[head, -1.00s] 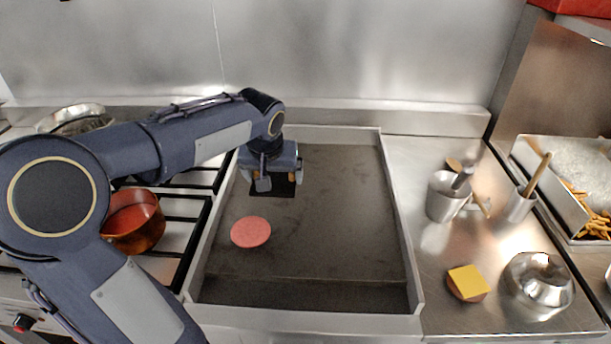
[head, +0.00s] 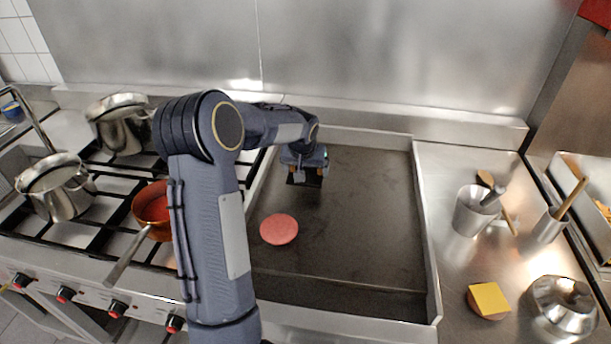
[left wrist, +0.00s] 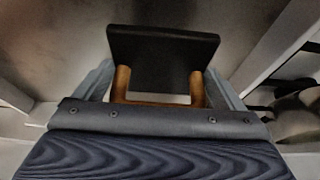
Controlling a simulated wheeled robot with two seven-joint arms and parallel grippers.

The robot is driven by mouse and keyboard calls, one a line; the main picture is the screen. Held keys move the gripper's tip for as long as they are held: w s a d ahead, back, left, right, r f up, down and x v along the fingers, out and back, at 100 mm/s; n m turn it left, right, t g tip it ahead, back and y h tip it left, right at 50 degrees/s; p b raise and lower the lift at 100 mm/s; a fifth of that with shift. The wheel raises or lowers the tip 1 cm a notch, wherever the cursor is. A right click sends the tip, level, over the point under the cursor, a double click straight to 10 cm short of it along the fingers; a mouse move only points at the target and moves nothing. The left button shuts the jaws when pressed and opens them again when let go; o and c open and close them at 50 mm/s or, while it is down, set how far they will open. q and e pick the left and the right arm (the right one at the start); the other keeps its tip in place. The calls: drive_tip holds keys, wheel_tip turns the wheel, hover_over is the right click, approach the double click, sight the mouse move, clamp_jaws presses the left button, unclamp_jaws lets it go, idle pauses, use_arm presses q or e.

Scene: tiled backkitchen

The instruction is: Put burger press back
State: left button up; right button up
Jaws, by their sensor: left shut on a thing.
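The burger press is a dark flat plate with a copper-brown handle. In the left wrist view the burger press (left wrist: 165,50) lies straight ahead of my left gripper (left wrist: 160,98), whose jaws are shut on the handle. In the head view my left gripper (head: 306,165) is over the back left part of the griddle (head: 355,220), and the press shows as a dark edge below it. I cannot tell whether the press touches the griddle. A pink raw patty (head: 279,229) lies on the griddle in front of the gripper. My right gripper is not in view.
To the left are stove burners with a copper saucepan (head: 153,207) and steel pots (head: 58,187). Right of the griddle stand a metal utensil cup (head: 474,212), a bun with cheese (head: 488,299) and a steel dome (head: 563,303). Most of the griddle is clear.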

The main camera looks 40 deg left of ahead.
use_arm(q)
drive_tip(key=shift+w+a+f, duration=0.15)
drive_tip(key=shift+w+a, duration=0.05)
wheel_tip(320, 180, down, 3)
drive_tip(key=shift+f, duration=0.1)
drive_tip(key=o, duration=1.1)
drive_tip(key=shift+f, duration=0.15)
